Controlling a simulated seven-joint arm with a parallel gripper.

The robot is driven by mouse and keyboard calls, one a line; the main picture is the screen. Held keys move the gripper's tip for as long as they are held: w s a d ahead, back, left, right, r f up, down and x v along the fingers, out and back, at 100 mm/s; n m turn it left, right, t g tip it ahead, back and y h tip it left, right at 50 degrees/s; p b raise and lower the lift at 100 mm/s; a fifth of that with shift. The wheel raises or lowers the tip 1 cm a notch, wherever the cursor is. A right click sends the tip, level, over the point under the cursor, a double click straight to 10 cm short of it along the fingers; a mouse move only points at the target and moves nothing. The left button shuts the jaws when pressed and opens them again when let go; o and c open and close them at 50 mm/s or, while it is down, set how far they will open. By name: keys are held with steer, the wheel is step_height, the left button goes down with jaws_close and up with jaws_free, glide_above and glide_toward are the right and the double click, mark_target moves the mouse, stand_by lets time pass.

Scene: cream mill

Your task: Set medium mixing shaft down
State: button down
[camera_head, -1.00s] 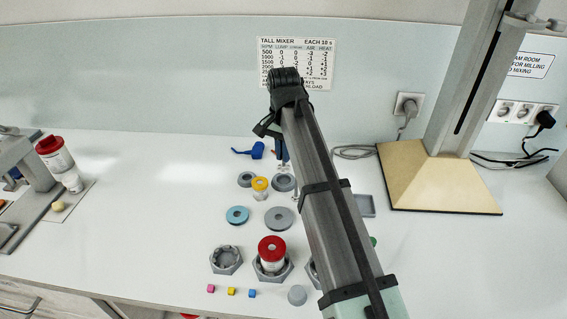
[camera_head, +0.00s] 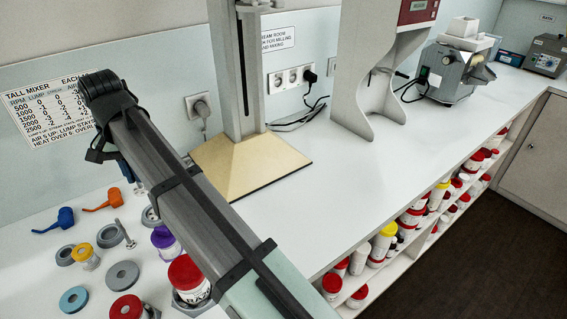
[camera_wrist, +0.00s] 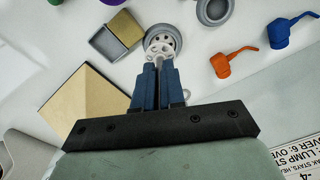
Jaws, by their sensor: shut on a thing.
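My gripper's blue fingers (camera_wrist: 157,85) are shut on a metal shaft, taken as the medium mixing shaft (camera_wrist: 161,52), seen nearly end-on in the wrist view. Its pale end lies over a round grey holder (camera_wrist: 165,35). I cannot tell whether the shaft touches or sits in that holder. Another thin metal shaft (camera_head: 124,232) stands by a grey ring holder (camera_head: 108,237).
Blue (camera_head: 58,219) and orange (camera_head: 104,200) pipe-shaped tools lie near the wall. A grey tray (camera_wrist: 104,46) lies near the wooden base (camera_head: 245,165).

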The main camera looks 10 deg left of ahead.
steer(key=w+d+f+m, duration=0.1)
steer(key=w+d+m, duration=0.1)
steer(key=w+d, duration=0.85)
steer(key=w+d+f+m, duration=0.1)
steer(key=w+d, duration=0.6)
steer(key=d, duration=0.7)
steer(key=w+d+f+m, duration=0.2)
steer(key=w+d, duration=0.1)
steer(key=d, duration=1.5)
steer(key=w+d+f+m, duration=0.1)
steer(key=w+d+m, duration=0.1)
steer(key=d, duration=1.6)
steer(key=w+d+r+m, duration=0.2)
steer(key=w+m, duration=0.6)
steer(key=m, duration=0.2)
steer(key=shift+a+f, duration=0.1)
steer(key=shift+f, duration=4.7)
steer(key=shift+f, duration=0.1)
